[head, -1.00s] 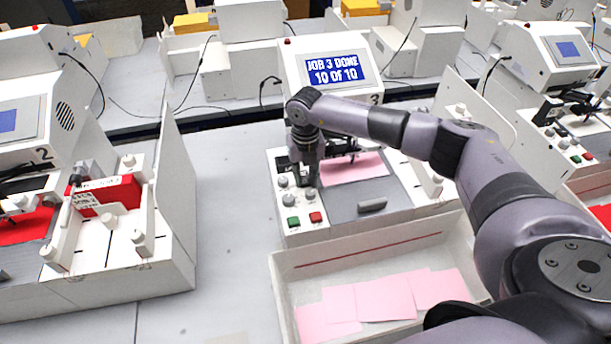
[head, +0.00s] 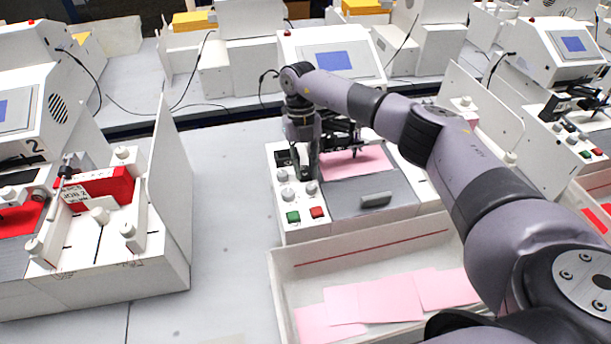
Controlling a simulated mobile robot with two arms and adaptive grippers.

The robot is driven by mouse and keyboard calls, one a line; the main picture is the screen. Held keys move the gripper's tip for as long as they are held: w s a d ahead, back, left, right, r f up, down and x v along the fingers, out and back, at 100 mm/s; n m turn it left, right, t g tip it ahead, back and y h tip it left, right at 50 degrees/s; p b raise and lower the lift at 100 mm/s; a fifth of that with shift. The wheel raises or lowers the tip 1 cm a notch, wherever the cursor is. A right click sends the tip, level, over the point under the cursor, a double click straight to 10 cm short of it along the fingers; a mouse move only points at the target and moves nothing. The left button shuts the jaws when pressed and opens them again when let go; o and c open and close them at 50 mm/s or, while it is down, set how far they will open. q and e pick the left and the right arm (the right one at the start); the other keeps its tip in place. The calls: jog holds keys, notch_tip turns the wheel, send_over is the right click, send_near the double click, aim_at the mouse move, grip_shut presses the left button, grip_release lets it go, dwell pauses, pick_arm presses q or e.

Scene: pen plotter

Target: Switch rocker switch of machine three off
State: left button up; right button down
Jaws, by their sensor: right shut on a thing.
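A pink card (head: 355,162) lies on the plotter bed. My left gripper is not in view.
A white tray (head: 375,253) with several pink cards stands in front of machine three. Machine two (head: 25,117), with red cards in a holder, is at the left. Another machine (head: 560,55) is at the right. Bare table (head: 222,220) lies between machines two and three.

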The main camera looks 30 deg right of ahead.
aim_at(302, 166)
jog(key=shift+w+b, duration=0.1)
jog(key=shift+b, duration=0.2)
jog(key=c, duration=1.4)
grip_release()
jog(key=shift+r, duration=0.1)
jog(key=v, duration=1.2)
jog(key=shift+w, duration=0.25)
jog(key=shift+d, duration=0.1)
